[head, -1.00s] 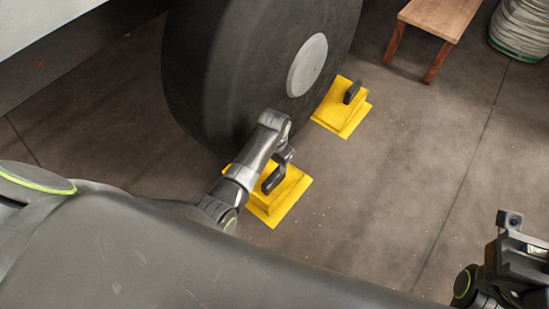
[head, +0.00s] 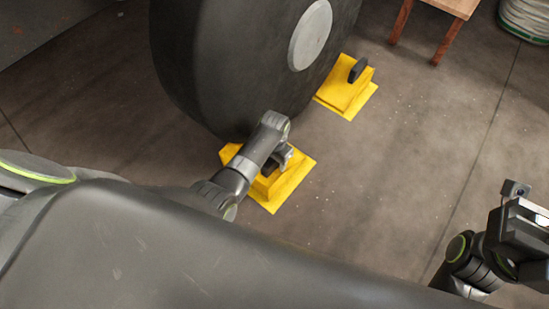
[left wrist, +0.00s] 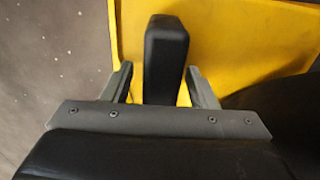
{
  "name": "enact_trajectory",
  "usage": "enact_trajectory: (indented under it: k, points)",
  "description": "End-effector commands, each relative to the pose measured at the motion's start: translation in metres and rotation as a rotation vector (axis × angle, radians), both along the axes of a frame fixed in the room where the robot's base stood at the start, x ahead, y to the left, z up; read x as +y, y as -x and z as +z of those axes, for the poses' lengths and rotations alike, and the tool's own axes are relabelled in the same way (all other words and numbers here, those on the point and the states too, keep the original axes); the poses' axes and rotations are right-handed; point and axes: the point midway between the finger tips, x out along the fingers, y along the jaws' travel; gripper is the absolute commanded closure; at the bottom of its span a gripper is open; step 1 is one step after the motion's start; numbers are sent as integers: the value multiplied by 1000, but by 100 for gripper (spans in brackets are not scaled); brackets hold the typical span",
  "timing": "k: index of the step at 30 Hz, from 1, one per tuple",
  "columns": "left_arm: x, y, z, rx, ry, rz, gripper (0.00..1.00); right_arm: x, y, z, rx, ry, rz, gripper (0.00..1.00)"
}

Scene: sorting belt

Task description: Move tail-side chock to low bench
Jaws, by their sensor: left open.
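The nearer yellow chock (head: 291,183) lies on the floor against the near side of the big tyre. Its black handle (left wrist: 165,55) stands between the two fingers of my left gripper (left wrist: 160,86) in the left wrist view. The fingers are open around the handle, with gaps visible beside it. In the head view my left gripper (head: 283,157) is over this chock and hides most of the handle. A second yellow chock (head: 342,93) with a black handle sits at the tyre's far side. The low wooden bench (head: 457,6) is at the top right, partly cut off.
The large dark tyre (head: 225,65) with a grey hub stands close to my left gripper. My right gripper (head: 522,228) is at the right edge, above clear floor. Open floor lies between chocks and bench.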

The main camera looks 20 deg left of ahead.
Motion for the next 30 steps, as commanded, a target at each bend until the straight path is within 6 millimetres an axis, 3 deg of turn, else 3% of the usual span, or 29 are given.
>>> enact_trajectory:
  k: [5,17,21,22,27,30]
  points:
    - [0,0,0,0,0,0,49,0,0,0,0,-3,-1,100]
    - [0,0,0,0,0,0,100,0,0,0,6,4,1,100]
    - [0,0,0,0,0,0,100,0,0,-1,6,7,2,100]
    - [0,0,0,0,0,0,75,0,0,-1,6,8,2,100]
    - [0,0,0,0,0,0,98,0,0,-1,7,9,3,100]
    - [0,-1,2,-4,-1,-1,100,0,0,0,7,9,2,100]
